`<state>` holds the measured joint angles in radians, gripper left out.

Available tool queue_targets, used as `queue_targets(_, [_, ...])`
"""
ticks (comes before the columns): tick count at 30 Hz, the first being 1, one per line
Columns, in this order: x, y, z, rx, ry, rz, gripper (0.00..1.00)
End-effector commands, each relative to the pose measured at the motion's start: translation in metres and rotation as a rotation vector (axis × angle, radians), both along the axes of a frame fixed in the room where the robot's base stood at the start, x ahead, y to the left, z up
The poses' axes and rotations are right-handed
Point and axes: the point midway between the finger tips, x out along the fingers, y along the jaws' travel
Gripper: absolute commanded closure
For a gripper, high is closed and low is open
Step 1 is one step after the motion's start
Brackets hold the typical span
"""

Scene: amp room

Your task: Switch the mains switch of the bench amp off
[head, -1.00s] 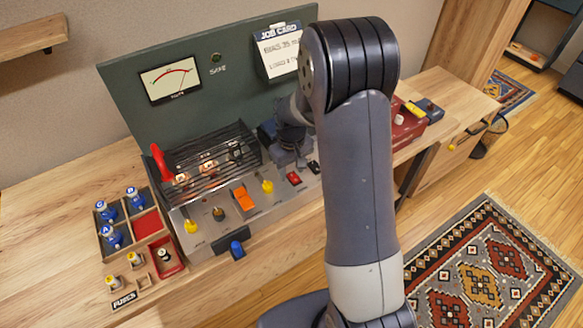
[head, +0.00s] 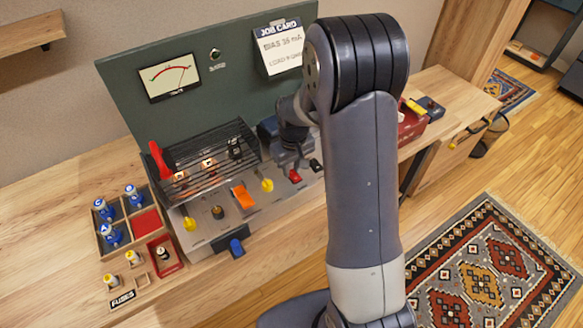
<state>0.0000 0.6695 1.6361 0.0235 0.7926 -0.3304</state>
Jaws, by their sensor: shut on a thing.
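The bench amp (head: 222,236) stands on the wooden bench, with a row of controls along its sloped front. A small red switch (head: 295,176) sits near its right end, with a small black control (head: 315,165) to the right of it. I cannot read which one is the mains switch. My gripper (head: 297,162) is low over the amp's right end, just behind the red switch. My arm partly covers this area. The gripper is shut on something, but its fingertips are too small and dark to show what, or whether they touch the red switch.
Yellow knobs (head: 266,184), an orange switch (head: 245,198) and a blue knob (head: 236,247) lie left of my gripper. A wire cage (head: 205,160) covers the amp's back. A panel with a meter (head: 169,77) and job card (head: 280,49) rises behind. A red box (head: 411,125) stands right.

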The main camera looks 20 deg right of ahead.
Motion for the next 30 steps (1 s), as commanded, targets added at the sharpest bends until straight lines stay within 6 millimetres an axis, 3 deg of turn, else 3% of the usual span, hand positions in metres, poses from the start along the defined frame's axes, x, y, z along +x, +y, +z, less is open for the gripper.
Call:
queue_targets(10, [-0.0051,-0.0019,-0.0025,0.055,-0.176,-0.002,1.0])
queue_targets(23, [-0.0059,-0.002,0.0017,0.064,-0.204,-0.001,1.0])
queue_targets(24, [-0.0059,-0.002,0.0017,0.064,-0.204,-0.001,0.77])
queue_targets(30, [-0.0058,-0.002,0.0016,0.064,-0.204,-0.001,0.61])
